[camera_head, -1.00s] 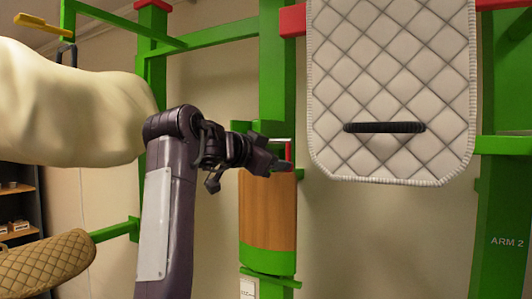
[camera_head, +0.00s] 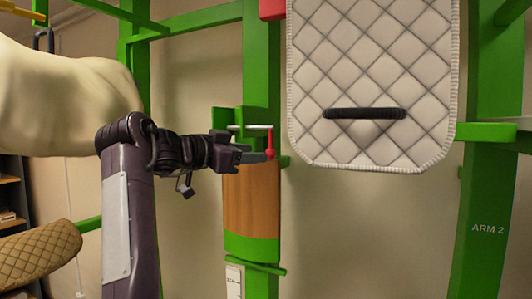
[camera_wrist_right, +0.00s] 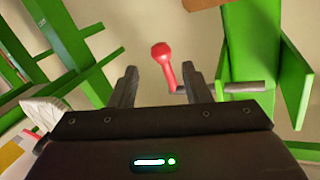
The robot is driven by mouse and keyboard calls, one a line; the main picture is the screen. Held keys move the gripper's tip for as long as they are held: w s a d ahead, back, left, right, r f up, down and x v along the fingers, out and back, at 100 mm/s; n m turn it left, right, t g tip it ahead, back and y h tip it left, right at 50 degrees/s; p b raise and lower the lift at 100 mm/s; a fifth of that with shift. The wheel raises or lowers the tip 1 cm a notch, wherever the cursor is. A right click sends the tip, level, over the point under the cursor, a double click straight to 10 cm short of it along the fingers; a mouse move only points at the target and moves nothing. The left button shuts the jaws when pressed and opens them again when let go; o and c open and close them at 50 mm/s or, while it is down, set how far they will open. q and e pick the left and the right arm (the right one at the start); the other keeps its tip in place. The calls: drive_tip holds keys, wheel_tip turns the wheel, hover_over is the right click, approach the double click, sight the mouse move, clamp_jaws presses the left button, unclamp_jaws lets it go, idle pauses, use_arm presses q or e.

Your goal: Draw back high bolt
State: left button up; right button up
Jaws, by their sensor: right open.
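The high bolt is a thin grey rod (camera_head: 250,127) with a red handle (camera_head: 270,145) hanging from its right end, in front of a green bracket on the post. In the right wrist view the red handle (camera_wrist_right: 163,58) ends in a round knob, and the rod (camera_wrist_right: 243,87) runs to the right through the green bracket. My right gripper (camera_head: 260,157) is open, its fingers beside the handle's lower end. In the wrist view the handle shows between and just beyond the fingertips (camera_wrist_right: 160,82), nearer the right one; contact cannot be told. My left gripper is not in view.
A wooden pad (camera_head: 252,197) is on the post below the bolt. A white quilted panel (camera_head: 375,80) with a black strap hangs at the right. Green frame bars (camera_head: 485,200) stand around. A cream padded form (camera_head: 65,100) and tan quilted piece (camera_head: 40,255) are at the left.

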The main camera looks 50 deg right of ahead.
sight(268, 153)
drive_tip(key=shift+m+g+h, duration=0.4)
drive_tip(key=shift+m+g, duration=0.1)
drive_tip(key=shift+m, duration=0.3)
drive_tip(key=d+p, duration=0.1)
drive_tip(key=d, duration=0.1)
drive_tip(key=d+p, duration=0.1)
drive_tip(key=d, duration=0.1)
drive_tip(key=d+p, duration=0.1)
drive_tip(key=shift+s+d+f, duration=0.3)
drive_tip(key=shift+s+d, duration=0.1)
drive_tip(key=shift+w+d+f, duration=0.15)
drive_tip(key=shift+d, duration=0.45)
drive_tip(key=shift+a, duration=0.1)
drive_tip(key=shift+c, duration=0.7)
clamp_jaws()
